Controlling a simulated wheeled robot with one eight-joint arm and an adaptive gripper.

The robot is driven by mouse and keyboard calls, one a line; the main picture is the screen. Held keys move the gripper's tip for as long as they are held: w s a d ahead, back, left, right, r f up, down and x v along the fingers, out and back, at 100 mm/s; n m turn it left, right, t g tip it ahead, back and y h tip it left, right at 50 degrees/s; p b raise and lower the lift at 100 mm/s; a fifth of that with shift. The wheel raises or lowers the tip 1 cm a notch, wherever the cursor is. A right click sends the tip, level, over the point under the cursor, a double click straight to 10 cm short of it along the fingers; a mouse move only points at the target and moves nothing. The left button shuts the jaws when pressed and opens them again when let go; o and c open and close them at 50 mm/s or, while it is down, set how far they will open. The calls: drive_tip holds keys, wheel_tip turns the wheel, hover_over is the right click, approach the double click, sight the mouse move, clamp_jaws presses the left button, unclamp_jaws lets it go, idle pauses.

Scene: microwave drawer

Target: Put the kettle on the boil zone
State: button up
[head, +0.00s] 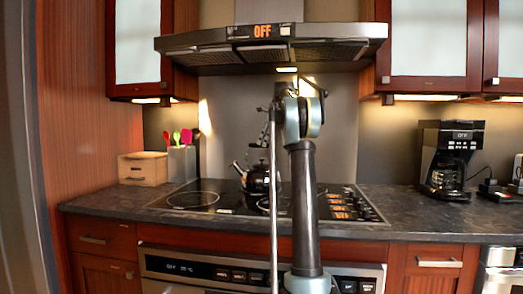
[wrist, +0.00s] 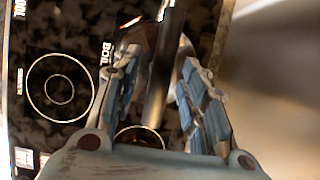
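The dark shiny kettle (head: 257,181) stands on the black glass cooktop (head: 225,206) in the head view, partly hidden by my arm. In the wrist view its black handle (wrist: 164,75) runs between the two fingers of my gripper (wrist: 158,78). The fingers are apart, with a gap visible at least on the left side of the handle.
A bare ring (wrist: 60,88) lies left in the wrist view. A range hood (head: 270,48) reading "OFF" hangs above the cooktop. A utensil holder (head: 182,162) and wooden box (head: 143,168) stand left; a coffee maker (head: 449,160) stands right.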

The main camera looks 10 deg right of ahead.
drive_tip(key=v, duration=0.8)
drive_tip(key=shift+r, duration=0.1)
idle(0.3)
